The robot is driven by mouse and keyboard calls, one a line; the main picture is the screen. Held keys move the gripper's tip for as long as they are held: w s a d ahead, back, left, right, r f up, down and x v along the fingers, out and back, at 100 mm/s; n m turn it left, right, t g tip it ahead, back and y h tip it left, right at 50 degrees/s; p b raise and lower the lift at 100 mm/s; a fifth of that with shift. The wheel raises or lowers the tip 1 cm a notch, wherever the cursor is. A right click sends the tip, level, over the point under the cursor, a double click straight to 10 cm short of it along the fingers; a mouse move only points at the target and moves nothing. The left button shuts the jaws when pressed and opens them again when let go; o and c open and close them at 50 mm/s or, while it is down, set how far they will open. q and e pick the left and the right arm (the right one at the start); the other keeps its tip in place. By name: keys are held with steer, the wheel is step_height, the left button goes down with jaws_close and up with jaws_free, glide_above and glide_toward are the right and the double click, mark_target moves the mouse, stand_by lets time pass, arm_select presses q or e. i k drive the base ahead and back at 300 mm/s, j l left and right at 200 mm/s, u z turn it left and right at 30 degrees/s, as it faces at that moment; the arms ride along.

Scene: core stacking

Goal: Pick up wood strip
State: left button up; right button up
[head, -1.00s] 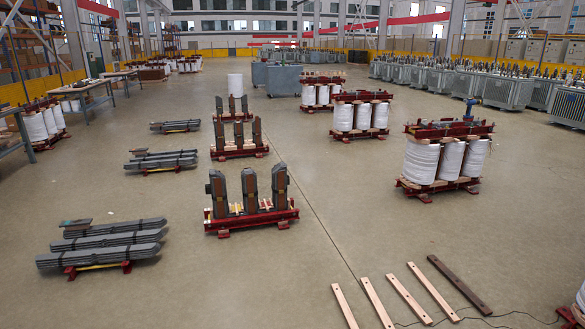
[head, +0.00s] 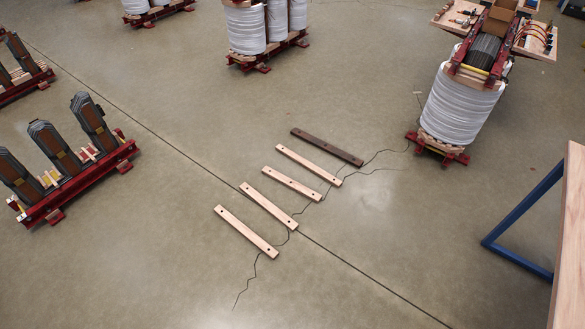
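Several wood strips lie on the floor near the middle of the head view, roughly parallel and spaced apart. The nearest pale strip (head: 246,231) is at lower left of the row. Beyond it lie a second pale strip (head: 268,206), a shorter-looking pale strip (head: 291,184) and another pale strip (head: 308,165). A dark brown strip (head: 326,147) is farthest. The strips have small dark holes near their ends. Neither of my grippers shows in the view.
A transformer core with white coils (head: 459,108) stands at upper right. A red-based core with dark limbs (head: 75,178) stands left. A wooden table (head: 570,240) with blue legs is at the right edge. Thin dark cracks or cables run by the strips. Floor in front is clear.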

mark_target(301, 160)
steer(key=i+j+z, duration=0.25)
steer(key=i+l+u, duration=0.1)
steer(key=u, duration=0.5)
steer(key=i+l+u, duration=0.1)
steer(key=i+l, duration=0.15)
steer(key=i+l+u, duration=0.15)
steer(key=l, duration=0.25)
steer(key=i+l+u, duration=0.1)
steer(key=i+l, duration=0.15)
steer(key=i+l+u, duration=0.15)
steer(key=l, duration=0.3)
steer(key=i+l+u, duration=0.1)
steer(key=l, duration=0.25)
steer(key=i, duration=0.1)
